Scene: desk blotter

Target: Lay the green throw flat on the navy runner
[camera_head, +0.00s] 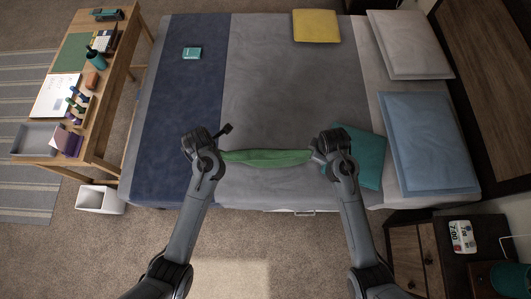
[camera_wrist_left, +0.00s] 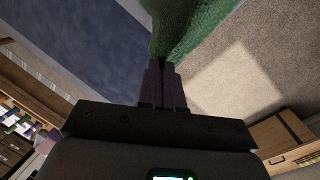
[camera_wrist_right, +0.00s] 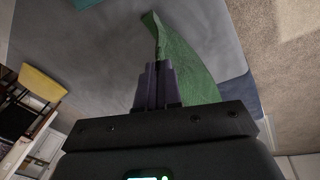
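The green throw (camera_head: 265,158) hangs stretched between my two grippers above the near edge of the bed. My left gripper (camera_head: 222,153) is shut on one end of it; the left wrist view shows the green cloth (camera_wrist_left: 190,25) at the fingertips (camera_wrist_left: 162,65). My right gripper (camera_head: 316,157) is shut on the other end; the right wrist view shows the cloth (camera_wrist_right: 188,65) running from the fingertips (camera_wrist_right: 158,65). The navy runner (camera_head: 180,100) lies across the left part of the bed, mostly left of the throw. My left arm covers part of its near end.
A small teal book (camera_head: 192,53) lies on the runner. A yellow cushion (camera_head: 316,26), a teal cushion (camera_head: 362,160) partly behind my right gripper, and pillows (camera_head: 425,140) are on the bed. A desk (camera_head: 125,75) and white bin (camera_head: 100,199) stand left; a nightstand (camera_head: 425,245) stands right.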

